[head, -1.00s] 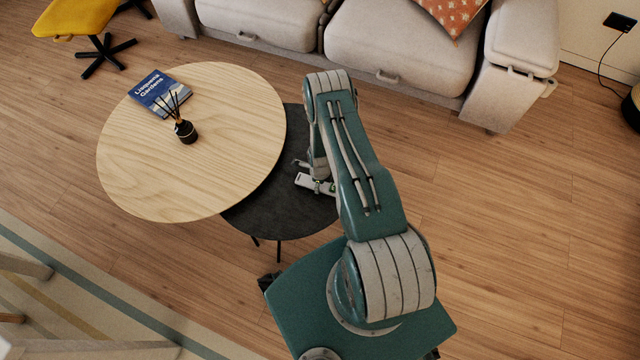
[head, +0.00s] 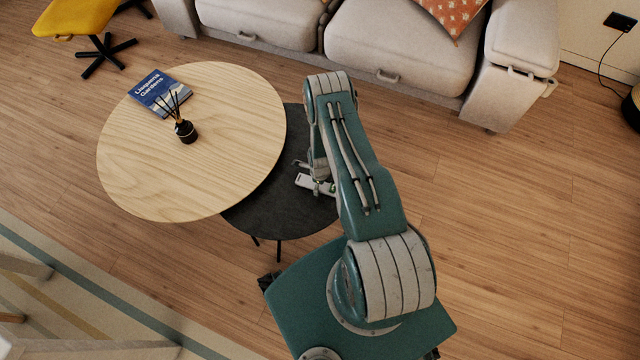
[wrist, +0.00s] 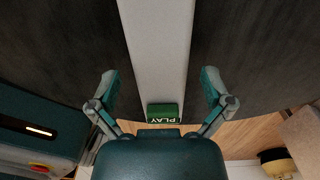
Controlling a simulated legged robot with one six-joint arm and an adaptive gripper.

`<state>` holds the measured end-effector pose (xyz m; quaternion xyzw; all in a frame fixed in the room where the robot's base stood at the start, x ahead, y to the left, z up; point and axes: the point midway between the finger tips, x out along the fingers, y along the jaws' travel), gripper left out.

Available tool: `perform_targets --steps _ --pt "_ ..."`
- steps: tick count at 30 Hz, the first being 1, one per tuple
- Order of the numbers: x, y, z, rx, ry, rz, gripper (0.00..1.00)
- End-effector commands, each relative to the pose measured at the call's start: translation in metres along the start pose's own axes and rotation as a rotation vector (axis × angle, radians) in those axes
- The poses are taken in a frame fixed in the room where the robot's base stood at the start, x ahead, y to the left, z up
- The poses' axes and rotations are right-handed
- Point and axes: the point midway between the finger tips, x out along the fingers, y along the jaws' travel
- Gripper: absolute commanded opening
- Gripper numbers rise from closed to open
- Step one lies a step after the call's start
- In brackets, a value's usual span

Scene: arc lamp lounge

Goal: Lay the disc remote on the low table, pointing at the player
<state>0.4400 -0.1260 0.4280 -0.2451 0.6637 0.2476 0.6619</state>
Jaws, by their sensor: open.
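The disc remote is a long white bar with a green PLAY button. In the head view the remote (head: 304,180) appears to lie on the dark round low table (head: 275,210), partly hidden by my arm. In the wrist view the remote (wrist: 157,45) runs up the middle over the dark tabletop (wrist: 245,50), its PLAY end nearest me. My gripper (wrist: 160,88) is open, with one finger on each side of the remote and a gap to both. In the head view my gripper (head: 316,176) is small and partly hidden. I cannot tell which thing is the player.
A larger pale wood round table (head: 230,150) overlaps the dark one on its left, with a blue book (head: 158,92) and a black reed diffuser (head: 185,131) on it. A grey sofa (head: 400,60) stands behind. A black and yellow object (head: 632,105) sits at the right edge.

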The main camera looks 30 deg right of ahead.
Motion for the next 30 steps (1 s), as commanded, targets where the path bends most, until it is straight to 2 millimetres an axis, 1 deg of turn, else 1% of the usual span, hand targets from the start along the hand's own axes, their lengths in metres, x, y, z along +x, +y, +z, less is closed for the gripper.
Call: perform_targets --steps 5,12,18,21,26,29,30 --pt "-0.024 -0.002 0.001 0.000 -0.002 -0.003 1.00" --pt "-0.067 -0.002 0.001 0.000 -0.002 -0.004 1.00" --pt "-0.100 -0.001 0.001 0.000 -0.001 -0.003 1.00" --pt "-0.111 -0.001 0.001 0.000 -0.001 -0.003 1.00" --pt "-0.121 -0.002 0.002 -0.007 -0.001 -0.004 1.00" --pt "-0.142 -0.008 0.009 -0.058 -0.009 -0.017 1.00" --pt "-0.157 -0.012 0.015 -0.097 -0.015 -0.026 1.00"
